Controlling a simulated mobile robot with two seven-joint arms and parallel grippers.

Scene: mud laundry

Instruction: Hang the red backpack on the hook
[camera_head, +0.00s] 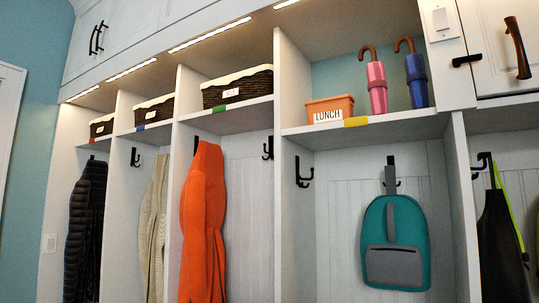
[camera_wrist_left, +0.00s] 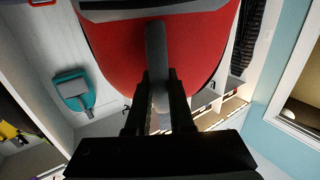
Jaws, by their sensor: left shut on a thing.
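The red backpack (camera_wrist_left: 112,35) fills the upper middle of the left wrist view, close to the camera. A grey strap (camera_wrist_left: 155,45) runs down its middle. My left gripper (camera_wrist_left: 158,78) is shut on this strap, and the backpack is held in it. Neither the red backpack nor any gripper shows in the head view. In the head view, an empty black hook (camera_head: 303,173) is on the left wall of the cubby with the teal backpack. Another black hook (camera_head: 267,149) is in the orange coat's cubby. My right gripper is out of view.
A teal backpack (camera_head: 410,225) hangs on the back wall of its cubby. An orange coat (camera_head: 203,225), a cream garment (camera_head: 153,220) and a dark jacket (camera_head: 85,230) hang to the left. A dark apron-like item (camera_head: 500,245) hangs right. White partitions (camera_head: 280,90) separate the cubbies.

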